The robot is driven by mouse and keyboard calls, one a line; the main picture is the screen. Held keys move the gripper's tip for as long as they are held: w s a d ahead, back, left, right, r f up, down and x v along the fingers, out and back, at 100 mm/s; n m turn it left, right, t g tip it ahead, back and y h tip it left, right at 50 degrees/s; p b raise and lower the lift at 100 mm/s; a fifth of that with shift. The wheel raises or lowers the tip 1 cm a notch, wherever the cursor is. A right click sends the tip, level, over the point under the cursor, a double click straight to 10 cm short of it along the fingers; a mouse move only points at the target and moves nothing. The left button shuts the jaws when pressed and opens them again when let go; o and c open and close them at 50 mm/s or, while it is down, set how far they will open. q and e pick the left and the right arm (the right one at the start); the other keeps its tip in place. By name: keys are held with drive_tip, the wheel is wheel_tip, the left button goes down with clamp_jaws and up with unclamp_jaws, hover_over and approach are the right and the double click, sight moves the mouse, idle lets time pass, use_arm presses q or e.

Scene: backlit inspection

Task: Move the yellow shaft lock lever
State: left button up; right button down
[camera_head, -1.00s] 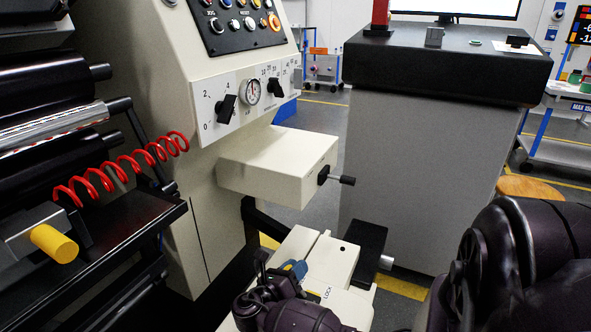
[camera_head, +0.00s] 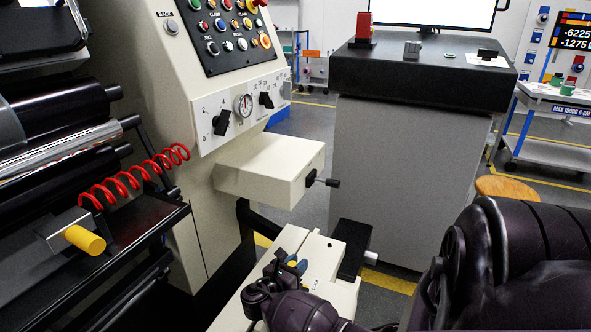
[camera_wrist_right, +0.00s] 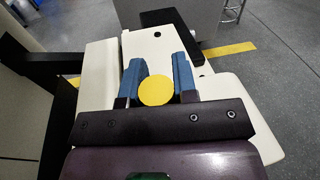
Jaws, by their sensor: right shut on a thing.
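The yellow shaft lock lever shows as a round yellow knob (camera_wrist_right: 156,90) in the right wrist view, between the two blue fingertips. My right gripper (camera_wrist_right: 159,82) is shut on it, a finger at either side. In the head view my right gripper (camera_head: 291,264) is low in the middle, over a cream block (camera_head: 322,262) marked LOCK, with a small bit of yellow between its fingers. The lever's stem is hidden under the knob and gripper. My left gripper is in neither view.
A cream box with a black handle (camera_head: 322,181) juts out above the block. A black piece (camera_head: 355,250) is on the block's right side. Another yellow cylinder (camera_head: 85,240) and a red coiled hose (camera_head: 130,181) are at left. A grey cabinet (camera_head: 400,180) stands behind.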

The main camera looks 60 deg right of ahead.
drive_tip(key=s+m+p, duration=0.1)
drive_tip(key=s+m, duration=0.2)
drive_tip(key=s+m+t+p, duration=0.1)
drive_tip(key=m, duration=0.1)
drive_tip(key=shift+s+d+f+y+p, duration=0.2)
drive_tip(key=shift+s+f+y+p, duration=0.1)
drive_tip(key=shift+y+p, duration=0.1)
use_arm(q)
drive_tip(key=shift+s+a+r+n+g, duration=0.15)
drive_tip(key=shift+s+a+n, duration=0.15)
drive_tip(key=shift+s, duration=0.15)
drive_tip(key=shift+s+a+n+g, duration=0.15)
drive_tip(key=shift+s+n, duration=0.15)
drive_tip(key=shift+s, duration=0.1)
use_arm(e)
drive_tip(key=shift+s+f+m, duration=0.4)
drive_tip(key=shift+s+m, duration=0.15)
drive_tip(key=shift+m, duration=0.15)
drive_tip(key=shift+f, duration=0.1)
drive_tip(key=c, duration=0.9)
unclamp_jaws()
drive_tip(key=shift+d, duration=0.1)
drive_tip(key=shift+t, duration=0.4)
